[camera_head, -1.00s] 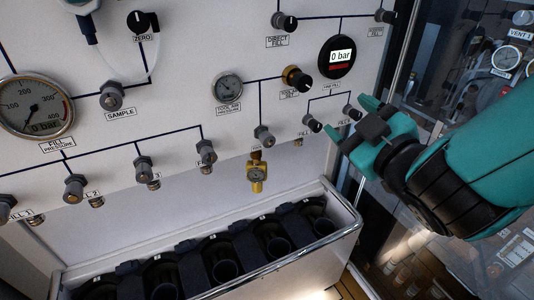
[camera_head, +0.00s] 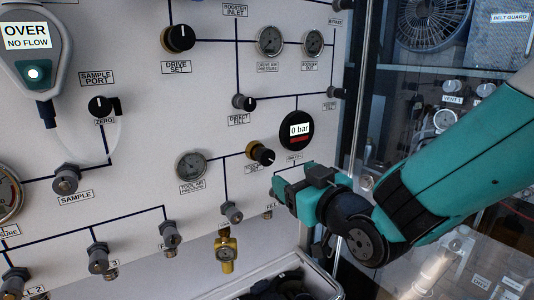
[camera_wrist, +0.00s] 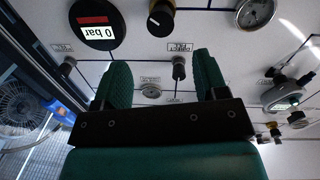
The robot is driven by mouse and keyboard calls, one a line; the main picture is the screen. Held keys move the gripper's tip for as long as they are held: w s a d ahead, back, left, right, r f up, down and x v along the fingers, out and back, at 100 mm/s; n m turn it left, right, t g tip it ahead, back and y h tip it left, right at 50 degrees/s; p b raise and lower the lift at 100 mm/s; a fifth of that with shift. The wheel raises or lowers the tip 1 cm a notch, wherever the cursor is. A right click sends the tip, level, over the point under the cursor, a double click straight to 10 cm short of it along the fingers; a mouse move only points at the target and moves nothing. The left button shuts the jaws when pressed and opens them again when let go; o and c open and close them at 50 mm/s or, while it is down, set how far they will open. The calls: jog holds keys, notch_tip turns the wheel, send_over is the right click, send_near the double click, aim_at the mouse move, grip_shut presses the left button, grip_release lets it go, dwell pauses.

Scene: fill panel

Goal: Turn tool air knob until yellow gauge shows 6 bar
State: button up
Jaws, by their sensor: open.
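The tool air knob (camera_head: 260,152), black with a brass collar, sits on the white panel right of the round tool air pressure gauge (camera_head: 191,165). In the wrist view the brass-collared knob (camera_wrist: 160,17) shows at the top, beyond the fingertips.
A black digital gauge (camera_head: 297,130) reading 0 bar sits right of the knob, just above my gripper. Small grey valve knobs (camera_head: 231,212) line the panel below. A silver-rimmed bin (camera_head: 290,262) stands underneath. A glass partition (camera_head: 375,110) is at right.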

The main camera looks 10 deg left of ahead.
aim_at(268, 160)
jog(key=p+x, duration=0.3)
jog(key=x, duration=0.8)
jog(key=shift+w+a, duration=0.1)
